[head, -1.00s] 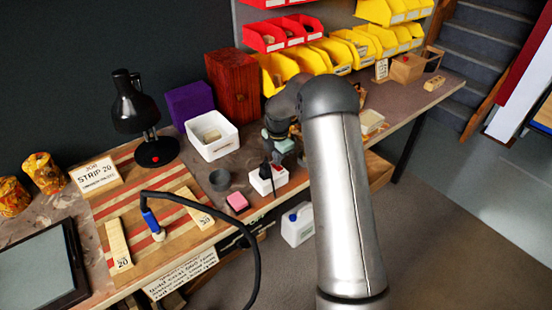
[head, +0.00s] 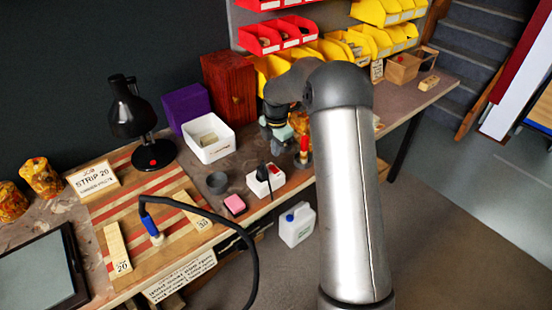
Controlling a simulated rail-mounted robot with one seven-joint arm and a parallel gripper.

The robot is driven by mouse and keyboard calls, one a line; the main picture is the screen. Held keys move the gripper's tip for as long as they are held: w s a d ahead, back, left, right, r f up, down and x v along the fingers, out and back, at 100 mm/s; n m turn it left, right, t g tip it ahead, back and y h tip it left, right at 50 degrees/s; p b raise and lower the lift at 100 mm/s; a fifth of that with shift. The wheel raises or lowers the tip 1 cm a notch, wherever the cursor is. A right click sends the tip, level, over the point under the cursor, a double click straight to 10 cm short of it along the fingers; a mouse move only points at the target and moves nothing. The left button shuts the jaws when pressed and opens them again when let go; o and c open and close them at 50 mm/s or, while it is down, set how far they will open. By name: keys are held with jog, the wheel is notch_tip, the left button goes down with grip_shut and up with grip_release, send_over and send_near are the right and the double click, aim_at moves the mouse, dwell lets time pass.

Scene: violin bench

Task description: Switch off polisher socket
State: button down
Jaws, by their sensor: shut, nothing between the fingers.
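A white socket box (head: 277,182) sits near the front edge of the bench, with a black plug (head: 263,173) standing in it and a cable running down its front. A small red switch (head: 275,169) shows on its top right; I cannot tell its position. My gripper (head: 277,148) is behind and above the socket box, pointing down, apart from it. It is shut and empty; its fingertips are small and dark in this view.
A red-topped upright item (head: 304,150) stands right of the socket. A black cable (head: 250,250) arches over the front edge.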

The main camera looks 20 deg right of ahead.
notch_tip(320, 180, up, 7)
jog(key=shift+b, duration=0.35)
